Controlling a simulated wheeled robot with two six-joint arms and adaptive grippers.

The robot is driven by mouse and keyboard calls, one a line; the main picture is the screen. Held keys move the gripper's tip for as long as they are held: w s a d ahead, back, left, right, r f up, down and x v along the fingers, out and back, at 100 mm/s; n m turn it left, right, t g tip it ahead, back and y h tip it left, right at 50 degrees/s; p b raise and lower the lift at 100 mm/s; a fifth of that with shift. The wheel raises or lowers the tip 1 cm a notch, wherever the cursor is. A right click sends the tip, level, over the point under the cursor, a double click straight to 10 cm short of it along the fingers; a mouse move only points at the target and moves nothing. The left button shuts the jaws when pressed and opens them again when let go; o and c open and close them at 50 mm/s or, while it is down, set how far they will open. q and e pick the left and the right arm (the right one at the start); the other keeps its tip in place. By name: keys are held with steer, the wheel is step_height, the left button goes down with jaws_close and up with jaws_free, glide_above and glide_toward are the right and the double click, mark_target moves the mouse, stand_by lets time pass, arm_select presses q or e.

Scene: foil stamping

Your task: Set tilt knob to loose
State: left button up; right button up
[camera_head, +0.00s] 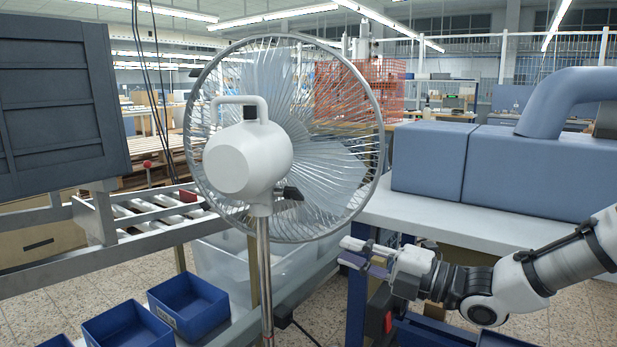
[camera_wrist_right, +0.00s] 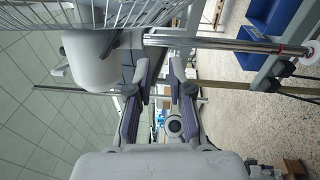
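A pedestal fan with a white motor housing (camera_head: 248,160) and a round wire cage stands on a metal pole (camera_head: 265,270). The dark tilt knob (camera_head: 289,193) sticks out on the right of the joint between housing and pole. In the right wrist view the housing (camera_wrist_right: 95,60) and pole (camera_wrist_right: 225,45) lie beyond the fingers, and a dark part by the housing, maybe the knob, is partly hidden by one finger. My right gripper (camera_head: 358,252) is open and empty, right of the pole and below the knob, apart from both. My left gripper is not in view.
A white-topped table with a blue machine (camera_head: 470,165) stands at the right. Blue bins (camera_head: 188,305) sit at the lower left, near a roller conveyor (camera_head: 150,213). A clear plastic container (camera_head: 225,262) is behind the pole. Open space lies between my right gripper and the pole.

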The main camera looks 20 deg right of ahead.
step_height(320, 180, up, 6)
steer(key=a+m+h+p, duration=0.1)
steer(key=m+h+p, duration=0.1)
steer(key=m+p, duration=0.65)
steer(key=g+h+p, duration=0.1)
steer(key=g+p, duration=0.1)
steer(key=p, duration=1.1)
glide_toward(299, 193)
steer(key=w, duration=0.1)
steer(key=shift+n, duration=0.35)
steer(key=x, duration=0.8)
steer(key=shift+a+f+p, duration=0.15)
steer(key=shift+a+p, duration=0.15)
steer(key=shift+p, duration=0.1)
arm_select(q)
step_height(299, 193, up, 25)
arm_select(e)
steer(key=shift+s+d, duration=0.1)
jaws_close()
